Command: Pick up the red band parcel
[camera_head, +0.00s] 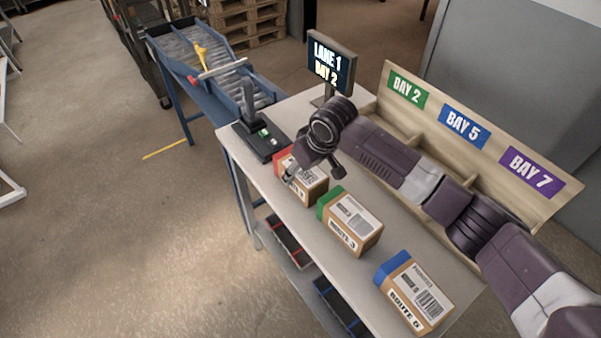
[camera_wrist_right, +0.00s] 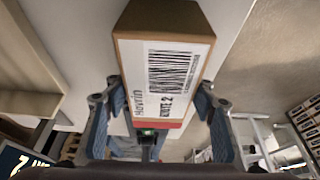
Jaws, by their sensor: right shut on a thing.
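The red band parcel (camera_head: 314,194) is a brown carton with a red end and a white label, at the far end of the row on the table. My right gripper (camera_head: 312,172) reaches over it from above and is shut on it, partly hiding it. My left gripper is not in view.
A green band parcel (camera_head: 350,222) and a blue band parcel (camera_head: 414,293) stand nearer on the table (camera_head: 300,238). A scanner on a black base (camera_head: 258,140), a screen reading LANE 1 BAY 2 (camera_head: 331,62) and a bay rack (camera_head: 462,125) surround them. A roller conveyor (camera_head: 190,70) lies behind.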

